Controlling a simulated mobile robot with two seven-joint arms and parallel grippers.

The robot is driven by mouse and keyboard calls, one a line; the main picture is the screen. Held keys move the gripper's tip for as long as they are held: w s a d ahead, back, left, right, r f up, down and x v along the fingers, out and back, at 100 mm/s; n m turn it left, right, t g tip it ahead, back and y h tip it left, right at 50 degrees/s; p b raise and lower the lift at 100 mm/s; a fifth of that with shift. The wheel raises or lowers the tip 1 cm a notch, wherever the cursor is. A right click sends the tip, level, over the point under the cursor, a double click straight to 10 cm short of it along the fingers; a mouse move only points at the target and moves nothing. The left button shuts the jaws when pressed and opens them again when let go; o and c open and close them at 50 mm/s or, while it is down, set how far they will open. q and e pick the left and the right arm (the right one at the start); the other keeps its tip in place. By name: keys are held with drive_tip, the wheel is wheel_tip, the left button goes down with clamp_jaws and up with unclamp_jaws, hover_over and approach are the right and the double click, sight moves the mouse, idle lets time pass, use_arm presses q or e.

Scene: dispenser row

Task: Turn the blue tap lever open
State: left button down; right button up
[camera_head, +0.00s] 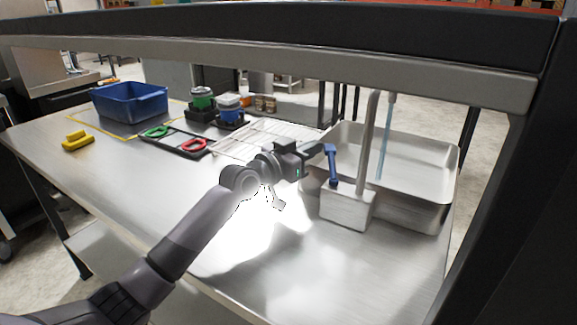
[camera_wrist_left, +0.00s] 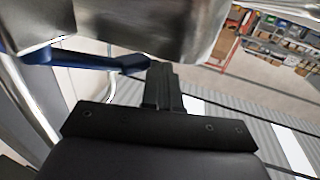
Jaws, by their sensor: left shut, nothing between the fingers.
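The blue tap lever (camera_head: 332,165) is on the left side of the grey tap block (camera_head: 346,208), its upper end beside my left gripper. A tall grey spout (camera_head: 367,140) rises from the block. A pale blue stream (camera_head: 386,140) runs from the spout's tip down into the steel basin (camera_head: 425,205). My left gripper (camera_head: 318,150) is shut and empty, with its tips at the lever's end. In the left wrist view the closed fingers (camera_wrist_left: 160,75) meet the end of the blue lever (camera_wrist_left: 95,61); I cannot tell whether they touch. My right gripper is not in view.
A wire rack (camera_head: 262,136) lies behind my left arm. The front of the steel table (camera_head: 340,275) is clear.

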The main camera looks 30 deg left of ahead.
use_arm(q)
drive_tip(key=shift+w+d, duration=0.4)
drive_tip(key=shift+w, duration=0.05)
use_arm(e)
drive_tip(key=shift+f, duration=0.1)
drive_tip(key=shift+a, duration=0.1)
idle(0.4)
